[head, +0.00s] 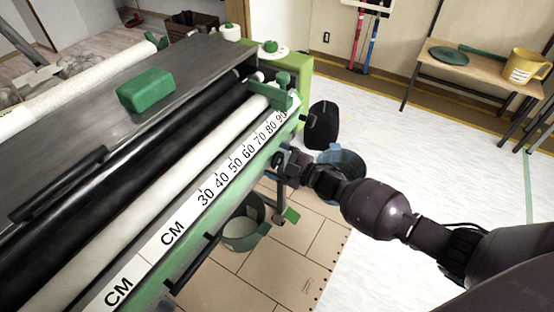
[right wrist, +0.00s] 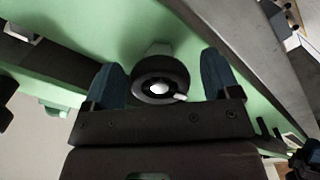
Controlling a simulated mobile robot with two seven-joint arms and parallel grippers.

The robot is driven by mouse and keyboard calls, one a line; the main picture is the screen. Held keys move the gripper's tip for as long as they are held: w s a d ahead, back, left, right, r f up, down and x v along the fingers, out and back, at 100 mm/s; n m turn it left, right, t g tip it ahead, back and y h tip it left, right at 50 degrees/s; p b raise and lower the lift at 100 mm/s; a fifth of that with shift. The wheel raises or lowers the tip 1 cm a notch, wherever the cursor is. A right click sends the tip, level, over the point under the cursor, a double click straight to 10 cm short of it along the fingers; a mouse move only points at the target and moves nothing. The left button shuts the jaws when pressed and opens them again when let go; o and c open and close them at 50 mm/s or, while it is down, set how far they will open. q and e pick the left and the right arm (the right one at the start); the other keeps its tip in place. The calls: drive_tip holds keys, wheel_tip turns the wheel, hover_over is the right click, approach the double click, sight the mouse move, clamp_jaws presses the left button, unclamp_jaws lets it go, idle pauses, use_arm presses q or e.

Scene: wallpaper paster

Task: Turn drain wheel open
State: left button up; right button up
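The drain wheel (right wrist: 160,82) is a round black wheel with a bright centre on the machine's green side, seen in the right wrist view. My right gripper (right wrist: 162,80) is open, with one dark blue finger on each side of the wheel. Narrow gaps show between the fingers and the wheel's rim. In the head view my right gripper (head: 287,163) is at the green front edge of the pasting machine (head: 190,215), near its right end. The wheel cannot be made out there. My left gripper is not in view.
A grey-green bucket (head: 243,236) stands on the floor below the machine. A blue bucket (head: 345,160) is behind my right arm. A green block (head: 146,90) lies on the machine's top. A bench (head: 440,60) with a yellow jug (head: 526,67) stands back right.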

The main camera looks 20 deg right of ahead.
drive_tip(key=shift+s, duration=0.1)
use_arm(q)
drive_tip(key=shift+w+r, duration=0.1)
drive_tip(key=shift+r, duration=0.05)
use_arm(e)
drive_tip(key=shift+s+d, duration=0.15)
drive_tip(key=shift+d, duration=0.1)
use_arm(q)
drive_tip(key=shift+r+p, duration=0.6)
drive_tip(key=shift+p, duration=0.2)
use_arm(e)
drive_tip(key=v, duration=1)
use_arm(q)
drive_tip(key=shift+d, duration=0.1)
use_arm(e)
drive_tip(key=shift+s+d, duration=0.1)
drive_tip(key=shift+s, duration=0.05)
